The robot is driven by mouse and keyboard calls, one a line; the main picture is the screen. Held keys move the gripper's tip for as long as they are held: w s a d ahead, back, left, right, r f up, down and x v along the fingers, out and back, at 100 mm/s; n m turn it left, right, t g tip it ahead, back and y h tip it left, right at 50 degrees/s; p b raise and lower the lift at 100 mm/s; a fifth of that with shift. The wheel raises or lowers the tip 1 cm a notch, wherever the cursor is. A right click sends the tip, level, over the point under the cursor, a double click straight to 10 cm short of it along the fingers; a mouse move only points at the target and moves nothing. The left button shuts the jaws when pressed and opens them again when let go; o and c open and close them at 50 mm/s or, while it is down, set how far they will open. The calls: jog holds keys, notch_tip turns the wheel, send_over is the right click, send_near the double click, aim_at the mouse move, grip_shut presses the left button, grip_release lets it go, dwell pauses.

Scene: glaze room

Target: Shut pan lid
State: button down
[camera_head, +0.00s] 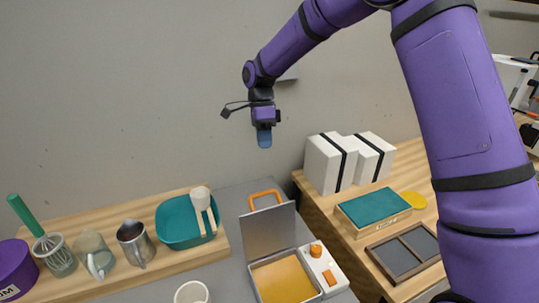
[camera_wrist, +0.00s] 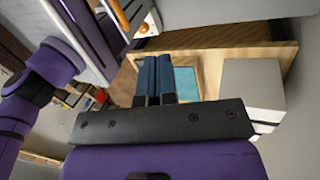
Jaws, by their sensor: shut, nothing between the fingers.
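The pan (camera_head: 283,281) is a light grey box with a yellow-orange inside, at the bottom middle of the head view. Its grey lid (camera_head: 268,231) stands raised, nearly upright, at the back, with an orange handle (camera_head: 265,195) at its top edge. A white control panel (camera_head: 322,265) with orange controls is on the pan's right side. My gripper (camera_head: 264,137) is above and behind the lid, apart from it, pointing down. Its blue fingers (camera_wrist: 153,78) are shut and empty. In the wrist view, the lid cannot be told apart clearly.
White boxes with black straps (camera_head: 328,163) and a teal-topped box (camera_head: 374,207) stand on the wooden table at the right. At the left are a teal basin (camera_head: 184,228), a metal pitcher (camera_head: 136,243) and a whisk (camera_head: 52,250). A white cup (camera_head: 191,292) stands left of the pan.

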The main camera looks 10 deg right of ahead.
jog(key=s+f, duration=0.7)
jog(key=f, duration=0.1)
jog(key=shift+s, duration=0.15)
jog(key=shift+d, duration=0.1)
